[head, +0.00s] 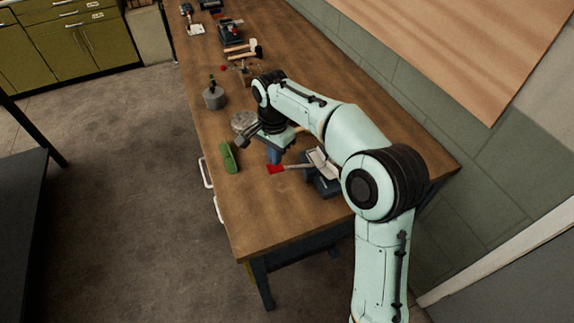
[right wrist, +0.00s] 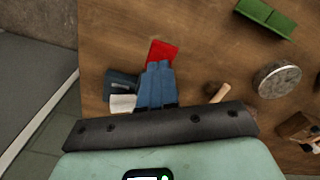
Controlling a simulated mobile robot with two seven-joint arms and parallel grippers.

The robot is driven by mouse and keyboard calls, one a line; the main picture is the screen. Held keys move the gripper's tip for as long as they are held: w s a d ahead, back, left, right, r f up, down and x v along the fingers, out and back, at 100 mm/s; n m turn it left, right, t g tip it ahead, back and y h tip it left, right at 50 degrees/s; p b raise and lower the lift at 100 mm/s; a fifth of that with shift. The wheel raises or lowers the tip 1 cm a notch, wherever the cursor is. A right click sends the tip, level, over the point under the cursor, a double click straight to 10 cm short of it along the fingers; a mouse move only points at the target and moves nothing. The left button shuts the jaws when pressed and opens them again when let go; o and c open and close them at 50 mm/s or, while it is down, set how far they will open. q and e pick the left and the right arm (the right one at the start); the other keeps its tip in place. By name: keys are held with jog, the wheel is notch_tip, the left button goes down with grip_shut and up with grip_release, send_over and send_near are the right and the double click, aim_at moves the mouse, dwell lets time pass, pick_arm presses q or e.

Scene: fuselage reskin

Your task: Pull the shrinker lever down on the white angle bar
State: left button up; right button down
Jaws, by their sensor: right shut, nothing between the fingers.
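The shrinker (head: 325,187) is a dark blue tool near the front right of the wooden bench, partly hidden by my right arm. Its lever ends in a red grip (head: 277,169), pointing left. The white angle bar (head: 318,158) shows at the shrinker, partly covered. My right gripper (head: 274,157) is shut and empty, pointing down right beside the red grip. In the right wrist view, the blue fingers (right wrist: 158,66) overlap the edge of the red grip (right wrist: 162,49); I cannot tell whether they touch. The white bar (right wrist: 122,103) shows at the left there. My left gripper is out of view.
A green block (head: 229,158) lies near the bench's left edge. A round metal disc (head: 243,122) and a grey weight-like canister (head: 214,98) stand farther back. A hammer (head: 243,47) and other tools lie at the far end. The front of the bench (head: 262,220) is clear.

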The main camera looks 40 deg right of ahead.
aim_at(276, 171)
dwell(0.3)
jog(key=shift+f+b, duration=1.8)
jog(key=shift+f, duration=1.65)
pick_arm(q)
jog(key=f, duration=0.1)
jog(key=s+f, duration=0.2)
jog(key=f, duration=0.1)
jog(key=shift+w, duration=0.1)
pick_arm(e)
jog(key=shift+r, duration=0.1)
jog(key=shift+r+p, duration=2.05)
jog(key=shift+r, duration=0.7)
jog(key=shift+r+p, duration=1.65)
jog(key=shift+r, duration=1.2)
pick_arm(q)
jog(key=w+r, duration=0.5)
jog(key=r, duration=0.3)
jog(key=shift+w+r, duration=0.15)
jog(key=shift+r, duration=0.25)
pick_arm(e)
jog(key=shift+w+f, duration=0.1)
